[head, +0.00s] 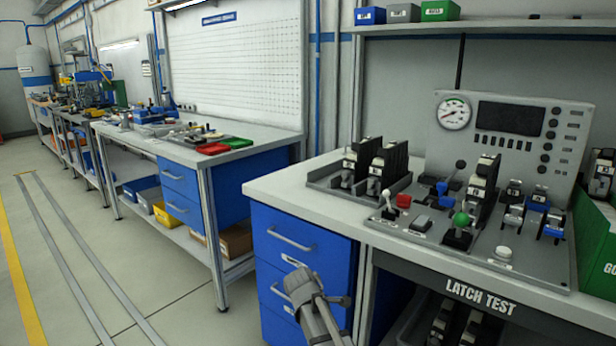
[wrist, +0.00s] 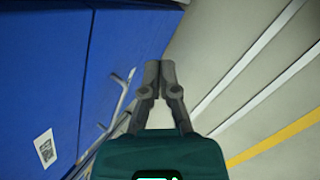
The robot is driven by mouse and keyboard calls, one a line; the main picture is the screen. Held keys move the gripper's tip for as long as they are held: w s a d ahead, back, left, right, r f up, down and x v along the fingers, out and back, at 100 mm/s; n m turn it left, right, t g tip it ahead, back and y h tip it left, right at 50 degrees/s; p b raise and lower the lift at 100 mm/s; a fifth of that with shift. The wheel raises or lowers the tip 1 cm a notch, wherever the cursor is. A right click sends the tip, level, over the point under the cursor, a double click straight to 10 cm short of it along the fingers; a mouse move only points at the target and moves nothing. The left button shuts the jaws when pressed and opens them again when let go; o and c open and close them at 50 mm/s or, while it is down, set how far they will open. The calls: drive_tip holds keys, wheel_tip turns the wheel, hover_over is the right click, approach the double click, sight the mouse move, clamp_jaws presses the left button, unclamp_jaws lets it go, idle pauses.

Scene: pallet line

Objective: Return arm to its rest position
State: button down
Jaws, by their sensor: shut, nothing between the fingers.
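My gripper (wrist: 158,66) shows in the wrist view with its two grey fingers together at the tips and nothing between them. It hangs in free air beside the blue drawer cabinet (wrist: 50,70), with the floor (wrist: 225,50) behind the fingertips. In the head view, a grey part of my arm stands in front of the blue drawers (head: 290,240) at the bottom middle. My gripper cannot be made out clearly there.
The latch test bench (head: 310,204) stands at the right, with a sloped test panel (head: 500,222), a gauge (head: 454,113) and a green bin (head: 596,240). Another workbench (head: 262,139) with trays stands further back. The floor aisle at the left is clear.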

drive_tip(key=s+d+f+m+g+y, duration=0.1)
drive_tip(key=s+d+m+g+y, duration=0.1)
drive_tip(key=s+d+m, duration=0.55)
drive_tip(key=s+d+f+m+g+y, duration=0.1)
drive_tip(key=s+d+m+y, duration=0.1)
drive_tip(key=s+d+m, duration=0.5)
wheel_tip(320, 180, up, 37)
drive_tip(key=s+a+p, duration=0.2)
drive_tip(key=p, duration=3.5)
drive_tip(key=shift+s+a+m, duration=0.2)
drive_tip(key=shift+s+m, duration=0.15)
drive_tip(key=shift+m, duration=0.1)
